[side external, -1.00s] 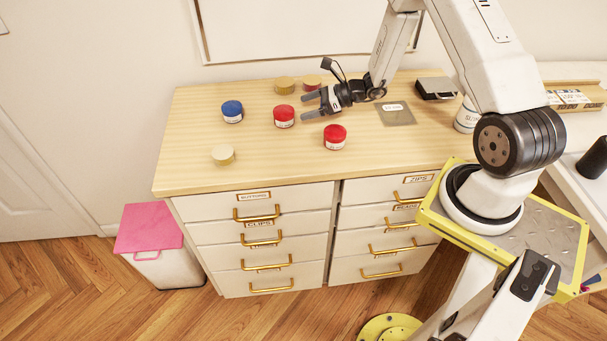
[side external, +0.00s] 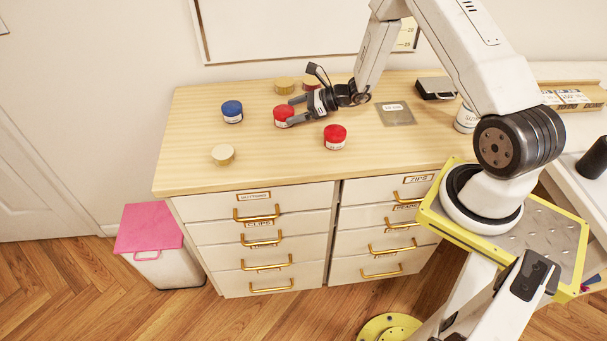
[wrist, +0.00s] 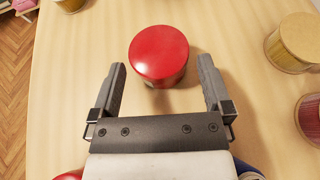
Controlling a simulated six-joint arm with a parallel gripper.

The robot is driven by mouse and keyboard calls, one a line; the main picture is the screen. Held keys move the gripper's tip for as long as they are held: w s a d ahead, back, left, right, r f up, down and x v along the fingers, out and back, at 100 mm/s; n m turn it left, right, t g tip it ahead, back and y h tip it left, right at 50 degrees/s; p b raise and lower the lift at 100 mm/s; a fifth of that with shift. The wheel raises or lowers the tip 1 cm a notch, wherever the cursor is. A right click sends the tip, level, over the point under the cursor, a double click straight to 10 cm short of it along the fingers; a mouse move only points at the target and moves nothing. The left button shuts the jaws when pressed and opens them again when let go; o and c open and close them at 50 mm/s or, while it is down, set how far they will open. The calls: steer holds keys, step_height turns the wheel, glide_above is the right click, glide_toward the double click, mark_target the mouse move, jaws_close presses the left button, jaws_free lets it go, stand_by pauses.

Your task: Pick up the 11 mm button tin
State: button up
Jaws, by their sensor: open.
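A red-lidded tin (side external: 283,114) with a white label stands upright on the wooden dresser top. In the wrist view this tin (wrist: 160,52) sits at the mouth of my gripper (wrist: 160,68), partly between the fingertips, with gaps on both sides. My gripper (side external: 291,112) is open and low over the top, reaching in from the right. A second red tin (side external: 335,137) stands nearer the front, to the right. A third reddish tin (side external: 311,82) stands behind, partly hidden by my gripper. The label sizes are too small to read, so I cannot tell which is 11 mm.
A blue tin (side external: 232,111) stands left of the gripped-at red one. A cream tin (side external: 222,154) is front left and a gold tin (side external: 284,86) behind. A grey labelled plate (side external: 395,114) and a black box (side external: 435,88) lie right.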

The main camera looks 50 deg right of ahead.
mark_target(282, 114)
steer(key=shift+x, duration=1.95)
steer(key=c, duration=1.1)
